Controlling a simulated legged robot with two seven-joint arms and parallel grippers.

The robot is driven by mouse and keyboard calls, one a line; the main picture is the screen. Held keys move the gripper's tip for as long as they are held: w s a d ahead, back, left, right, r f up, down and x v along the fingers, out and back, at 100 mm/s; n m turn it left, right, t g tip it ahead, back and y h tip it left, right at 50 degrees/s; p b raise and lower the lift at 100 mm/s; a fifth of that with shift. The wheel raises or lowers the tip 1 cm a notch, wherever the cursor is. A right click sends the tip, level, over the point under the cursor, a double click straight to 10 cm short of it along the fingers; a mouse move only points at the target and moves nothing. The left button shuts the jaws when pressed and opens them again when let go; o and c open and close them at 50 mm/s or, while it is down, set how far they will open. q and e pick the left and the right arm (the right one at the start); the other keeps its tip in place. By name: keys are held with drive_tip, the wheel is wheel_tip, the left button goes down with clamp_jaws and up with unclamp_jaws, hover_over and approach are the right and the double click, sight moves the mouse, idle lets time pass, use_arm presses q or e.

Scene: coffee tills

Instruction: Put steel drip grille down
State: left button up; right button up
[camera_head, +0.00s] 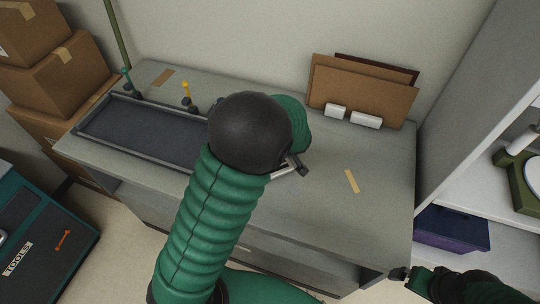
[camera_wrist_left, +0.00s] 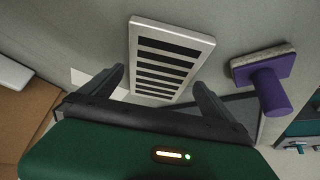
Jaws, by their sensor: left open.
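The steel drip grille (camera_wrist_left: 166,66), a pale plate with several dark slots, lies on the grey worktop in the left wrist view. Its near end reaches between the spread fingers of my left gripper (camera_wrist_left: 163,92), which is open and not clamped on it. In the head view my left gripper (camera_head: 293,170) is low over the middle of the worktop, mostly hidden by my dark wrist and green arm. A pale edge beside it may be the grille. My right gripper (camera_head: 399,274) is at the lower right, by the worktop's front corner; its fingers are unclear.
A dark shallow tray (camera_head: 140,124) is set in the left of the worktop (camera_head: 360,210). A purple-handled block (camera_wrist_left: 270,80) stands near the grille. Brown boards (camera_head: 360,90) lean at the back. A tan strip (camera_head: 352,181) lies on clear worktop at right.

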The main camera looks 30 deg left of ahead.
use_arm(q)
drive_tip(key=shift+x, duration=0.8)
drive_tip(key=shift+a, duration=0.1)
drive_tip(key=c, duration=1.8)
drive_tip(key=shift+w, duration=0.1)
drive_tip(key=shift+r, duration=0.15)
